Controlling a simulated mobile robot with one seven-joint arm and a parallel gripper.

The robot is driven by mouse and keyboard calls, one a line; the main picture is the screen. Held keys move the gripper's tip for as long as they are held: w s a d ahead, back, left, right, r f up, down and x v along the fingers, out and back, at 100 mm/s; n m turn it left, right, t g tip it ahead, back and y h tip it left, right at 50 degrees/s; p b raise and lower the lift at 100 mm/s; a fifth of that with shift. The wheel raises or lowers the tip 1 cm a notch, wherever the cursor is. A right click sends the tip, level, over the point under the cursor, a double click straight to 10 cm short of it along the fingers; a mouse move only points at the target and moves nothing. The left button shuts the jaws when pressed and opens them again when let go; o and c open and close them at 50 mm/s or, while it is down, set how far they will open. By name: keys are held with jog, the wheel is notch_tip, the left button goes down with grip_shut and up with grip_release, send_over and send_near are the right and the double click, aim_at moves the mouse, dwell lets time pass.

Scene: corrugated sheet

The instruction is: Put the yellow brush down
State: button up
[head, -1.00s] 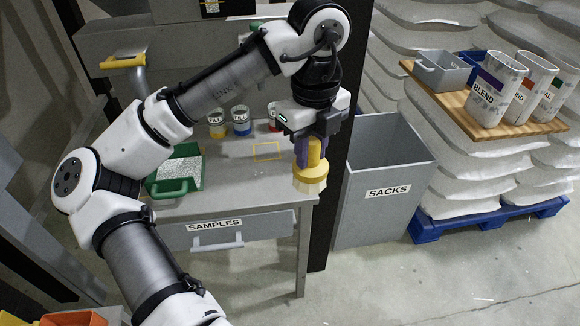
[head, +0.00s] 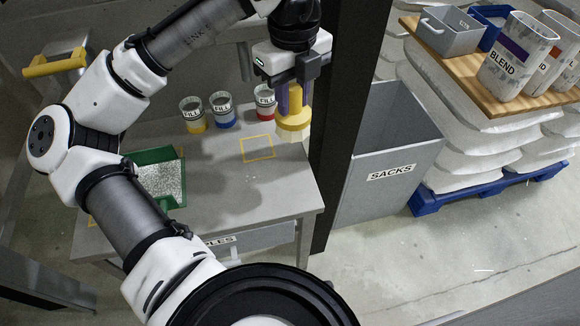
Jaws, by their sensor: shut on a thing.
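A yellow brush (head: 294,121) with a pale bristle end hangs upright, bristles down, from my gripper (head: 288,92). My gripper is shut on its handle, and the fingers partly hide it. The brush appears above the right part of the grey table (head: 232,190). I cannot tell for certain whether its bristles touch the table. A yellow outlined square (head: 257,148) is marked on the tabletop, just left of the brush in the head view.
Cups marked FILL with yellow (head: 192,114), blue (head: 223,109) and red (head: 265,102) stand along the table's back. A green tray (head: 160,178) of white granules lies left. A dark post (head: 345,130) and grey SACKS bin (head: 390,160) stand right. The table's middle is clear.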

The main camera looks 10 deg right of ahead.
aim_at(293, 125)
notch_tip(293, 125, down, 19)
jog(key=shift+r, duration=0.15)
dwell(0.4)
jog(key=shift+s+f+b, duration=0.1)
jog(key=shift+f+b, duration=0.15)
jog(key=shift+b, duration=0.1)
jog(key=o, duration=0.9)
jog(key=shift+r, duration=0.1)
notch_tip(293, 125, up, 12)
jog(key=shift+r, duration=0.15)
